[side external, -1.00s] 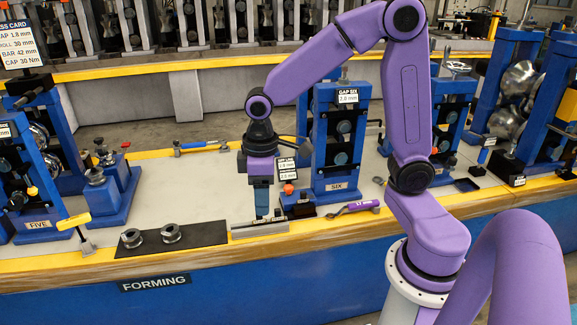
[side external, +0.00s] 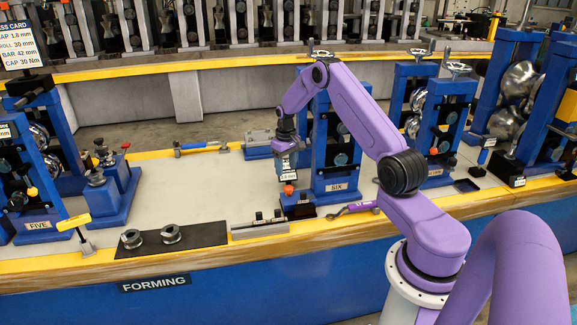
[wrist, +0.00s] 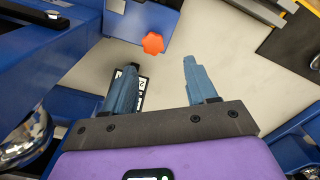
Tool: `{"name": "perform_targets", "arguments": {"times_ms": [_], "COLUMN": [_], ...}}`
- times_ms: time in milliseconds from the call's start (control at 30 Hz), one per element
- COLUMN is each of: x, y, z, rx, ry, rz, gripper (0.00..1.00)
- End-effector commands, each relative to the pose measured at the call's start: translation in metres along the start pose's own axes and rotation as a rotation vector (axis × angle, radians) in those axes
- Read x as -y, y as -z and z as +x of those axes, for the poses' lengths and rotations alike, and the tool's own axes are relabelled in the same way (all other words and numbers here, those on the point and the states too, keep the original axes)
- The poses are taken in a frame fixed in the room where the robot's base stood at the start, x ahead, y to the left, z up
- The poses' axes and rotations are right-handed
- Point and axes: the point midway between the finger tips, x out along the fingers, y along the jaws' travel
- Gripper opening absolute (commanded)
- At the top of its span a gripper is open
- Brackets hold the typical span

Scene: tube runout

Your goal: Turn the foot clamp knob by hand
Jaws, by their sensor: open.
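The foot clamp knob is a small orange-red lobed knob (side external: 289,189) on the blue foot at the front left of the stand marked SIX (side external: 338,187). In the wrist view the knob (wrist: 153,43) shows just beyond and between my fingertips, on a blue plate. My gripper (side external: 286,168) points down above the knob, close to the stand's left side. In the wrist view my gripper (wrist: 160,68) is open, its two blue-grey fingers wide apart with nothing between them. The fingers do not appear to touch the knob.
A grey rack (side external: 259,226) with black pieces stands at the front edge. A purple-handled wrench (side external: 352,208) lies right of it. A black mat (side external: 200,246) holds two metal rings. The middle bench top is clear.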

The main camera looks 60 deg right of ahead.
Motion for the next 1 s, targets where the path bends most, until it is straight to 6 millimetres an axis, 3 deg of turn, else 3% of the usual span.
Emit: {"name": "perform_targets", "arguments": {"times_ms": [167, 1000], "x": [-0.013, -0.012], "y": [0.0, -0.001], "z": [0.009, 0.088], "rx": [0.0, 0.002], "ry": [0.0, 0.0], "rz": [0.023, 0.023], "gripper": [0.57, 0.57]}}
